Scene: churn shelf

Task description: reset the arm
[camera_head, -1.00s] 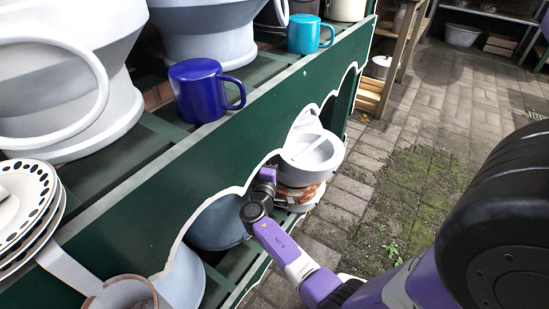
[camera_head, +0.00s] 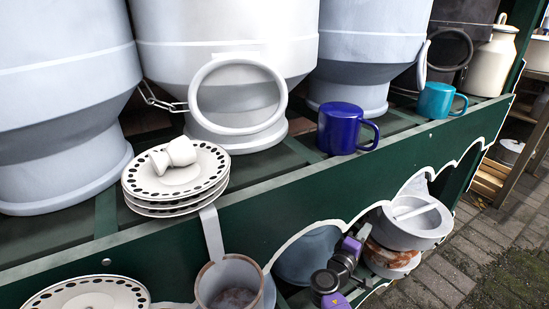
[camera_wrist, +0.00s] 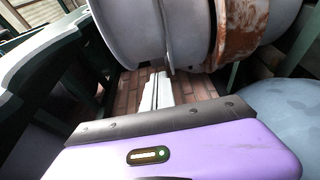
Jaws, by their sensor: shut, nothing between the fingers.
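In the wrist view my gripper (camera_wrist: 157,92) is shut and empty, its pale fingers close together over brown brick paving. In the head view my arm's purple and dark wrist (camera_head: 345,258) is in the lower level of the green shelf (camera_head: 330,190), under its scalloped front board. It is just left of a grey pot with a bar across its top (camera_head: 425,222) and a rusty white pot (camera_head: 390,260). The fingers are hidden there. In the wrist view large grey and rust-stained round vessels (camera_wrist: 240,30) are close above and beyond the fingers.
On the upper board stand a blue mug (camera_head: 340,128), a teal mug (camera_head: 436,100), stacked spotted plates (camera_head: 135,185) and large grey churns (camera_head: 370,50). A bluish round vessel (camera_head: 305,255) is left of my wrist. Open paving (camera_head: 440,270) lies at the right.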

